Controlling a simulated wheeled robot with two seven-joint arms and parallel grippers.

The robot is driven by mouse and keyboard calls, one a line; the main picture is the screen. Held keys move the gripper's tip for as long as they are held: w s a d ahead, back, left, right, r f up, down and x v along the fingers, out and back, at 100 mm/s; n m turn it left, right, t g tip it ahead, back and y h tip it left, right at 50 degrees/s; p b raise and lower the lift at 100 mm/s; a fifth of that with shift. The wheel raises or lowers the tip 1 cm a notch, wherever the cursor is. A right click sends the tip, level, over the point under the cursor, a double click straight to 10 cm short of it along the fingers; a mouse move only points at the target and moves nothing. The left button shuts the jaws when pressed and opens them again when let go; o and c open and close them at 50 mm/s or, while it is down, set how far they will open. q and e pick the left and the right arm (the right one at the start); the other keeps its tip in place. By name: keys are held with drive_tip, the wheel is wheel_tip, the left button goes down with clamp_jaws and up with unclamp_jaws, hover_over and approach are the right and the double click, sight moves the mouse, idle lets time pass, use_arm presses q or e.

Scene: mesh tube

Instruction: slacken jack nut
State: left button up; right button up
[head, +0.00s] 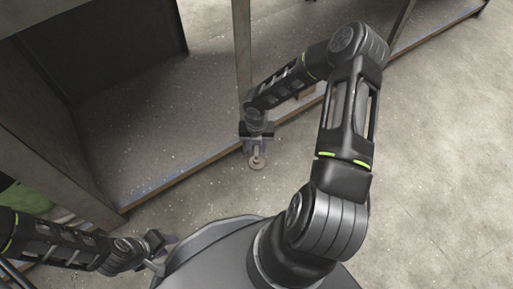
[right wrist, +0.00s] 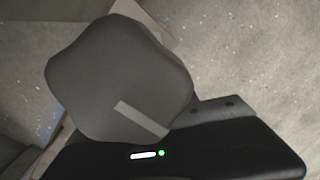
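A dark grey knob with rounded lobes and a lighter bar mark, which looks like the jack nut (right wrist: 120,75), fills much of the right wrist view. It lies directly in front of my right gripper's black body and hides the fingers. In the head view a small round tan-grey piece (head: 258,163) shows at the tips of my right gripper (head: 257,152), by the low front edge of the frame. I cannot tell whether the fingers grip it. My left gripper (head: 164,253) is at the lower left, its fingers apart and empty, far from the nut.
A large metal frame with an upright post (head: 243,45) and a low rusty edge (head: 180,178) runs diagonally behind my right gripper. A green item (head: 30,205) lies at the left. The concrete floor (head: 440,150) at the right is clear.

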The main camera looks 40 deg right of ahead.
drive_tip(key=shift+c, duration=0.2)
clamp_jaws()
idle(1.3)
